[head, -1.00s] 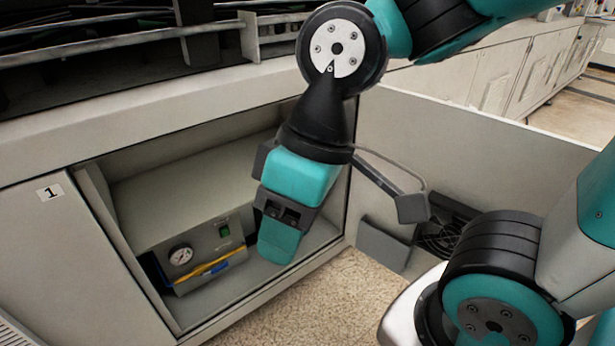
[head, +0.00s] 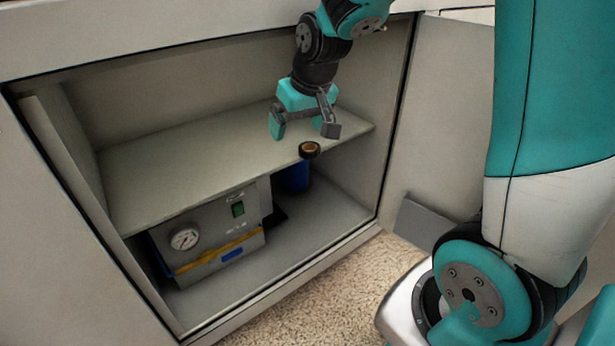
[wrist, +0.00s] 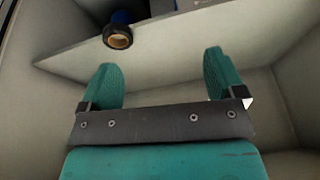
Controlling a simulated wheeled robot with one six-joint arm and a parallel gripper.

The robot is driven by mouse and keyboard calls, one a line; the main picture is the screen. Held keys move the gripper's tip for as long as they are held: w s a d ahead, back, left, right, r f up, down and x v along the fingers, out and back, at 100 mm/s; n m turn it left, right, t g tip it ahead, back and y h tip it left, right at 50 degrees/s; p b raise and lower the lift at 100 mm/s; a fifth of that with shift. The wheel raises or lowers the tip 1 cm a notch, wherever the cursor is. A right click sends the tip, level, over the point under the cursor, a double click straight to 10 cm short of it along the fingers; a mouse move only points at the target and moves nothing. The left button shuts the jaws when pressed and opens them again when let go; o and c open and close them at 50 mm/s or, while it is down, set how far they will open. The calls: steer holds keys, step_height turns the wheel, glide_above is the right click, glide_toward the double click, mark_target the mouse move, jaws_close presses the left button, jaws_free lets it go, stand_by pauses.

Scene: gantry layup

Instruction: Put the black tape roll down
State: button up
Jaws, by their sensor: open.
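The black tape roll (head: 309,149), a dark ring with a tan core, is at the front edge of the cabinet shelf (head: 160,178). It seems to overhang the edge; its exact support is unclear. My gripper (head: 303,130) is open and empty inside the cabinet, above the shelf and close to the roll. In the wrist view the roll (wrist: 118,37) lies beyond the fingertips, toward the left finger, and not between the fingers (wrist: 160,63). No contact shows between finger and roll.
Below the shelf, a blue cylinder (head: 295,178) stands beside a grey box with a gauge (head: 210,235). Cabinet side walls and the top beam (head: 150,38) bound the opening. The shelf's left part is bare. A door panel (head: 440,130) stands open at right.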

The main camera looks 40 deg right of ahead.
steer(key=m+h+b, duration=0.2)
steer(key=b, duration=0.1)
glide_toward(303, 147)
step_height(303, 147, down, 3)
steer(key=s+d, duration=0.1)
steer(key=shift+t+y, duration=0.3)
steer(key=b+x, duration=0.2)
steer(key=x, duration=0.1)
steer(key=b+x, duration=0.1)
steer(key=x, duration=0.1)
steer(key=shift+d+f, duration=0.25)
steer(key=shift+d, duration=0.15)
steer(key=c, duration=1.1)
steer(key=shift+r, duration=0.1)
